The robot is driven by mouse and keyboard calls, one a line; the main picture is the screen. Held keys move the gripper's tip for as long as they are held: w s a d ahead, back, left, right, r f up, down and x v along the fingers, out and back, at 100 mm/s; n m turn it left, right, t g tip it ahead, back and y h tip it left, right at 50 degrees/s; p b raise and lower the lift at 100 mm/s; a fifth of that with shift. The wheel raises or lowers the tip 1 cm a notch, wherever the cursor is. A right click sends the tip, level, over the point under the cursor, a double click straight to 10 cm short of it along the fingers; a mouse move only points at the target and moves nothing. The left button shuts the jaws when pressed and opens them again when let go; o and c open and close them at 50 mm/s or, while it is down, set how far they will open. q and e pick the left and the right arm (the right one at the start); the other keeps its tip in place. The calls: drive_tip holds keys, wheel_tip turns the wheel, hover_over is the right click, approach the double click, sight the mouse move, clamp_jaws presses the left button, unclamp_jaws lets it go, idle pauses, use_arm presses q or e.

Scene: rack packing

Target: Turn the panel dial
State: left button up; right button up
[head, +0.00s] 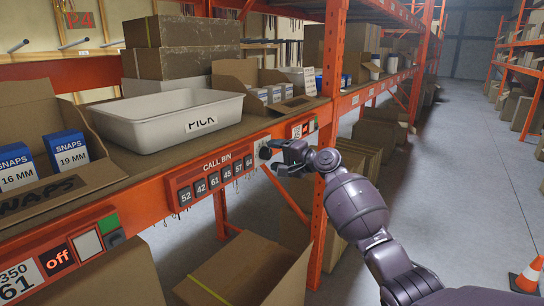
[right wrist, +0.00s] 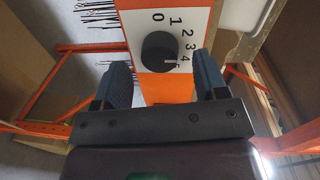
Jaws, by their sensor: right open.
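The black round dial (right wrist: 158,52) sits on a white and orange panel (right wrist: 190,18) with a scale of numbers from 0 upward. Its pale pointer mark is on the right side, near the 4 and 5. In the head view the dial (head: 264,153) is on the orange shelf beam, just right of the CALL BIN strip. My right gripper (right wrist: 161,66) is open, its fingers on either side of the dial in the wrist view, with gaps showing. In the head view my right gripper (head: 282,156) is close in front of the panel. My left gripper is out of view.
The CALL BIN strip (head: 211,178) with numbered buttons runs along the orange beam (head: 148,200). A white PICK bin (head: 165,132) and cardboard boxes stand on the shelf above. More boxes sit below. The aisle floor (head: 450,170) at right is mostly clear, with a traffic cone (head: 528,275).

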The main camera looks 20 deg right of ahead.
drive_tip(key=b+v, duration=0.1)
drive_tip(key=v, duration=0.8)
idle(0.3)
drive_tip(key=s+f+n+t+h, duration=0.2)
drive_tip(key=s+f+n+h, duration=0.2)
drive_tip(key=s+f+n, duration=0.45)
drive_tip(key=s+f+n+t+h, duration=0.1)
drive_tip(key=s+f+n+h, duration=0.3)
drive_tip(key=f, duration=0.8)
drive_tip(key=s+a+f+m+g+h, duration=0.1)
drive_tip(key=s+f+g, duration=0.1)
drive_tip(key=s+f, duration=0.8)
drive_tip(key=s+a+f+m+g+h+b, duration=0.1)
drive_tip(key=s+f+g, duration=0.1)
drive_tip(key=s+f, duration=0.8)
drive_tip(key=s, duration=0.7)
drive_tip(key=shift+s+g+h, duration=0.25)
drive_tip(key=shift+g+h, duration=0.05)
drive_tip(key=shift+g, duration=0.1)
